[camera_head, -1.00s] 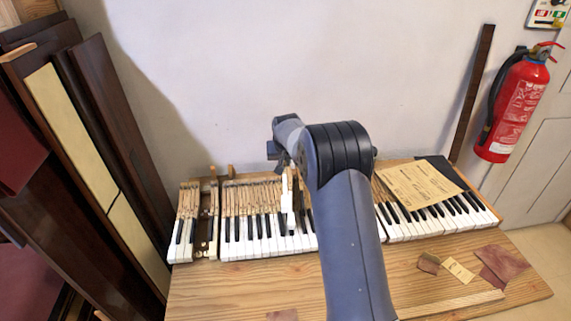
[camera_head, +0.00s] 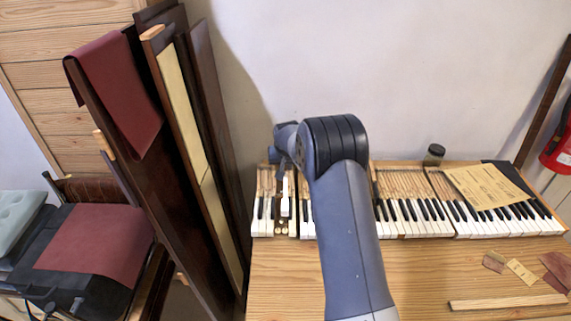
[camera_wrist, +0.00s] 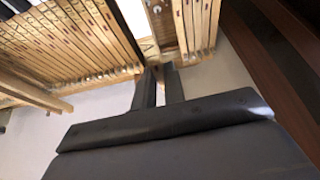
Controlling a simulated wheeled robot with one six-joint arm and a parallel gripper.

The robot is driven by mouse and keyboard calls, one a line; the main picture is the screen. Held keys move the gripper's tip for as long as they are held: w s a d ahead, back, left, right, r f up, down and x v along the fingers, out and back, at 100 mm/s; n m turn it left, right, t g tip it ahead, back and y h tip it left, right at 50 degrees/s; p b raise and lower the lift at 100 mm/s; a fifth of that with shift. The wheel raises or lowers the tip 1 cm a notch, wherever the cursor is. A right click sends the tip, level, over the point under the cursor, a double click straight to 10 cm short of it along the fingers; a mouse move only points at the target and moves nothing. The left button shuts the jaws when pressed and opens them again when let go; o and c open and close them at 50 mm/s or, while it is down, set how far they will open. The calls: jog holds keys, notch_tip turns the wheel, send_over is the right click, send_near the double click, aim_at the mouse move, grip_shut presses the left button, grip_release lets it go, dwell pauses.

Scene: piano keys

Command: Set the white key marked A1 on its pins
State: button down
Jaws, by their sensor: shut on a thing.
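The held white key (camera_head: 286,198) hangs over the left end of the keyboard in the head view. I cannot tell whether the key touches anything. In the wrist view my gripper (camera_wrist: 161,68) shows its two fingers close together, with wooden key sticks just beyond.
Other keys (camera_head: 415,215) fill the row on the wooden bench (camera_head: 400,270). Tall dark panels (camera_head: 180,150) lean close at the left. A jar (camera_head: 434,153) stands behind the keys, and a paper sheet (camera_head: 485,187) lies on them. A wooden strip (camera_head: 508,302) lies at the front right.

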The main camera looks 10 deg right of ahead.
jog(key=shift+f+b, duration=1.15)
jog(key=shift+f, duration=1.45)
jog(key=shift+f+b, duration=0.75)
jog(key=shift+f, duration=0.1)
jog(key=shift+b, duration=0.9)
jog(key=shift+f+b, duration=0.45)
jog(key=c, duration=1.8)
grip_release()
jog(key=shift+r, duration=0.1)
